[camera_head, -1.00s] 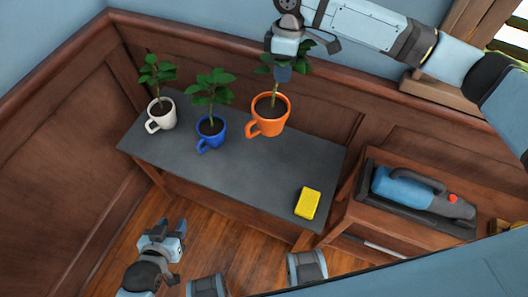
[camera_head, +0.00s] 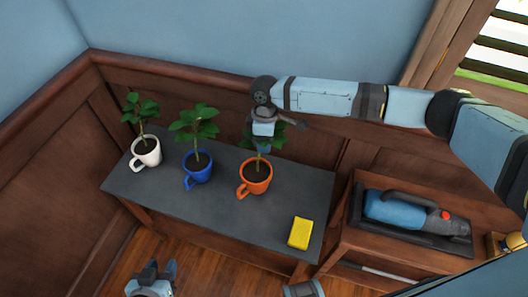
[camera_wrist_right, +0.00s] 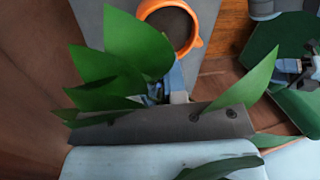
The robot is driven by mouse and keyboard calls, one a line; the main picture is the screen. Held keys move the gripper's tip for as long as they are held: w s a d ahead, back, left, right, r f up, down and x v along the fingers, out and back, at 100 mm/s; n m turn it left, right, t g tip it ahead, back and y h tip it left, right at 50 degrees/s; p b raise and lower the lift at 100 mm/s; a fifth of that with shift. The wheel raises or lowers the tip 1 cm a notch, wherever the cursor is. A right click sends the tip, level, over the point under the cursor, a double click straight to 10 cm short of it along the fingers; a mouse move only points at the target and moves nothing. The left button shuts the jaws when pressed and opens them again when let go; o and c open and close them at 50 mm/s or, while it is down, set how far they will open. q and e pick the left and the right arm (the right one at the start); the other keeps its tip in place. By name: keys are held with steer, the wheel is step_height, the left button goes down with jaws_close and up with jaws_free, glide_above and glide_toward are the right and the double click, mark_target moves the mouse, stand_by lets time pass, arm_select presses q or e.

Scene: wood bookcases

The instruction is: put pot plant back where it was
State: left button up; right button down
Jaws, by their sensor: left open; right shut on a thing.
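An orange mug (camera_head: 255,178) with a leafy plant (camera_head: 270,139) is at the right end of the row of plants, over the grey tabletop (camera_head: 220,213). It looks upright; I cannot tell whether its base touches the top. My right gripper (camera_head: 263,143) comes down from above and is shut on the plant's stem. The right wrist view shows the orange rim (camera_wrist_right: 207,22) beyond the leaves (camera_wrist_right: 135,45), which partly hide the fingers. A blue mug plant (camera_head: 197,168) and a white mug plant (camera_head: 146,151) stand to its left. My left gripper (camera_head: 155,268) is open and empty at the bottom left.
A yellow sponge (camera_head: 301,233) lies near the table's front right corner. A blue handheld vacuum (camera_head: 408,213) sits in a dark tray on the wooden cabinet to the right. Wood panelling runs behind the table. The tabletop between orange mug and sponge is clear.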

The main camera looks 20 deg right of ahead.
glide_above(264, 165)
steer(key=shift+w+f, duration=0.1)
steer(key=shift+f, duration=1.95)
steer(key=c, duration=1.2)
jaws_free()
steer(key=shift+f, duration=0.15)
steer(key=shift+o, duration=0.2)
